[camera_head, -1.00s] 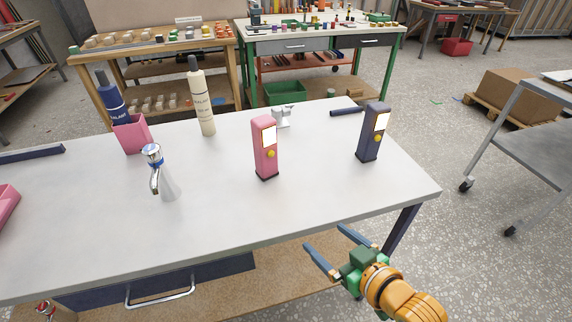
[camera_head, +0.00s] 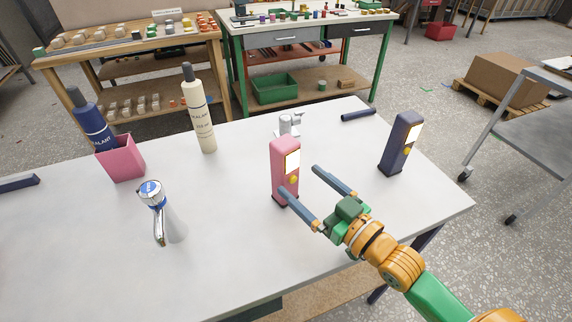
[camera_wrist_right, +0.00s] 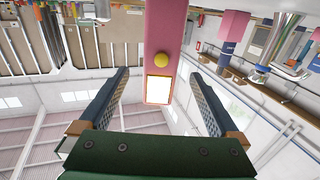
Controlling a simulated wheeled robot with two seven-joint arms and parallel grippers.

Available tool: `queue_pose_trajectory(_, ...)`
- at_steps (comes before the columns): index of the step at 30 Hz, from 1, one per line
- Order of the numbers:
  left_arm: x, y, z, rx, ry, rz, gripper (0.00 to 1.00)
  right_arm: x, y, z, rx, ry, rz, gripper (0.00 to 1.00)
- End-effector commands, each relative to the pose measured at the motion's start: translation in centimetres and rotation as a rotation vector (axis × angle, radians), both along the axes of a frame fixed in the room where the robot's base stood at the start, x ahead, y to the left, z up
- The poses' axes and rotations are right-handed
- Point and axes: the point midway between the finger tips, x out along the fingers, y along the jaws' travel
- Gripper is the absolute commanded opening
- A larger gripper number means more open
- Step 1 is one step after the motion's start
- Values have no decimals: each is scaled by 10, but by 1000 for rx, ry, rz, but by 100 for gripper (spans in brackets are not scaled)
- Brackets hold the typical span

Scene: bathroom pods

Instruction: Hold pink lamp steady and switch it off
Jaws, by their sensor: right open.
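The pink lamp (camera_head: 283,157) stands upright on the white table, with a pale lit panel and a yellow knob on its front. My right gripper (camera_head: 299,181) is open close to the lamp, its fingers pointing toward the lamp's lower front. In the right wrist view the pink lamp (camera_wrist_right: 174,25) appears inverted, ahead of and between the open fingers, with its yellow knob (camera_wrist_right: 161,60) and bright panel (camera_wrist_right: 158,90) facing the camera. I cannot tell whether a finger touches it. My left gripper is not in view.
A dark blue lamp (camera_head: 396,150) stands to the right on the table. A chrome tap (camera_head: 158,210), a pink cup (camera_head: 121,160) with a dark blue bottle, and a cream bottle (camera_head: 198,115) are to the left. A small chrome item (camera_head: 288,125) sits behind the pink lamp.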

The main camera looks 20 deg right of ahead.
Motion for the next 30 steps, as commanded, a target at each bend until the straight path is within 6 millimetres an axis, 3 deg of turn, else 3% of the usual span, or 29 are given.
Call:
queue_pose_trajectory(6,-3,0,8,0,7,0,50,51,18,3,2,-5,0,98)
queue_pose_trajectory(12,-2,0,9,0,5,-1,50,82,30,1,-1,-1,1,98)
queue_pose_trajectory(23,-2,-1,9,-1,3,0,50,90,34,0,-1,1,2,98)
queue_pose_trajectory(30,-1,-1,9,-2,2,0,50,90,34,1,-1,1,2,33)
